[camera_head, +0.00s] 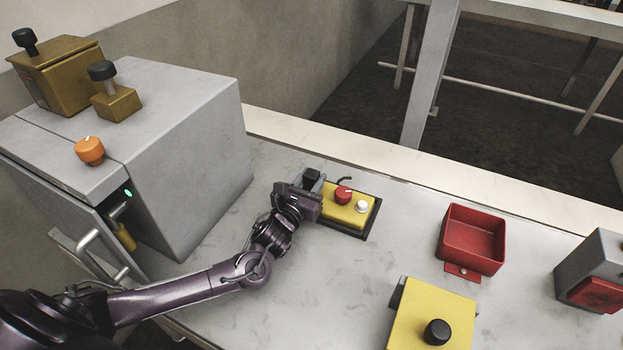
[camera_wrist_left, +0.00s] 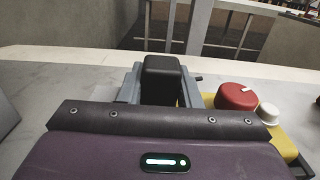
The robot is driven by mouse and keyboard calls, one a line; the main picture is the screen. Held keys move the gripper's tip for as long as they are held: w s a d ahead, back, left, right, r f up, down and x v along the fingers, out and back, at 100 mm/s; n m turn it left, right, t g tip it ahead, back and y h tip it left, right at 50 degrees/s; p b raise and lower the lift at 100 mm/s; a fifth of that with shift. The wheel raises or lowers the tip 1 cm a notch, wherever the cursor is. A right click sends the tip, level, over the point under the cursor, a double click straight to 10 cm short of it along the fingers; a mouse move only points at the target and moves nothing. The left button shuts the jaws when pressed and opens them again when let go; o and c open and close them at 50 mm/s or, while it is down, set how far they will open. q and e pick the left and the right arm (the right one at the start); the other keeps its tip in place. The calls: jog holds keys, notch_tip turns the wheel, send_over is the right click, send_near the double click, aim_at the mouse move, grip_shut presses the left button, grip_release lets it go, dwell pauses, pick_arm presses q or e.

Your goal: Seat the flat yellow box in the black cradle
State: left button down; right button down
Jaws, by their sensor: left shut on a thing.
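The flat yellow box (camera_head: 348,214) has a red knob, a white button and a black knob on top. It lies within the dark rim of the black cradle (camera_head: 374,222) on the grey table; I cannot tell whether it is fully down. My left gripper (camera_head: 312,181) is shut on the box's black knob at its left end, and my wrist hides that end. In the left wrist view the black knob (camera_wrist_left: 162,80) stands between the grey fingers, with the yellow box (camera_wrist_left: 283,144) partly showing at right. My right gripper is not in view.
A grey cabinet (camera_head: 190,140) with an open door stands at left. A red bin (camera_head: 470,240), a larger yellow box with a black knob (camera_head: 405,325) and a grey-and-red unit (camera_head: 595,260) stand at right. The table between cabinet and cradle is clear.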

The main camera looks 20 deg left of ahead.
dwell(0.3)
pick_arm(q)
jog(key=c, duration=1)
grip_release()
jog(key=shift+o, duration=0.2)
jog(key=shift+f, duration=0.1)
jog(key=shift+s, duration=0.3)
jog(key=s, duration=0.7)
jog(key=shift+s+a, duration=0.1)
jog(key=shift+a, duration=0.05)
